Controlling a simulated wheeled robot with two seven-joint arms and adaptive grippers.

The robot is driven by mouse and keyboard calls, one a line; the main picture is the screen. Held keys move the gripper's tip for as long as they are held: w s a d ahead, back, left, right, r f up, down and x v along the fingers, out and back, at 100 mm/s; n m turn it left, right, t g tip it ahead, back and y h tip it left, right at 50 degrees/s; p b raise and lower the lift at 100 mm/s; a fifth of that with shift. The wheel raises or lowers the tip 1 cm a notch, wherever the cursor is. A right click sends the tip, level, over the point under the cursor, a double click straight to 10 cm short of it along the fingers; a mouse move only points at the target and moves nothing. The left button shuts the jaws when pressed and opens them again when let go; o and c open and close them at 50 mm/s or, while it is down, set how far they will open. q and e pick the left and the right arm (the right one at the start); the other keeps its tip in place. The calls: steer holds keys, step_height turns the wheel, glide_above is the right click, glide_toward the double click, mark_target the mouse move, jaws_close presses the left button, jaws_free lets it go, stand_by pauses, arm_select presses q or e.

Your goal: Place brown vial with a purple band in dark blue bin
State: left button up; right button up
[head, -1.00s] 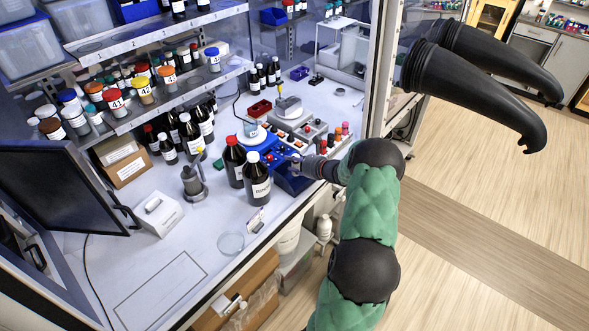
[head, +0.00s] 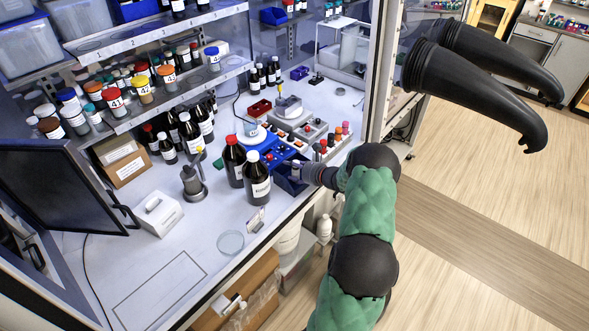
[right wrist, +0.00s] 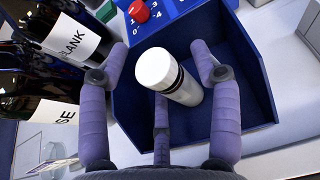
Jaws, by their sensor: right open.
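A dark blue bin (head: 290,186) stands at the front edge of the bench, beside two large dark bottles. In the right wrist view the bin (right wrist: 247,84) lies under my gripper. A small vial (right wrist: 183,88) with a white cap, a dark band and a pale body is inside the bin's outline, tilted, its cap towards the camera. Brown glass or a purple band cannot be made out on it. My right gripper (right wrist: 160,62) is open, its purple fingers around the vial with gaps. In the head view the right gripper (head: 300,170) is at the bin. My left gripper is not in view.
The red-capped bottle (head: 233,160) and white-capped bottle (head: 257,180) stand close left of the bin. A blue control box (head: 272,150) with knobs is behind it. A glass dish (head: 230,242) lies at the front, and the bench left of it is mostly clear.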

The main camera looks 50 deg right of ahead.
steer(key=shift+r, duration=0.15)
steer(key=v, duration=1.2)
steer(key=shift+p, duration=0.45)
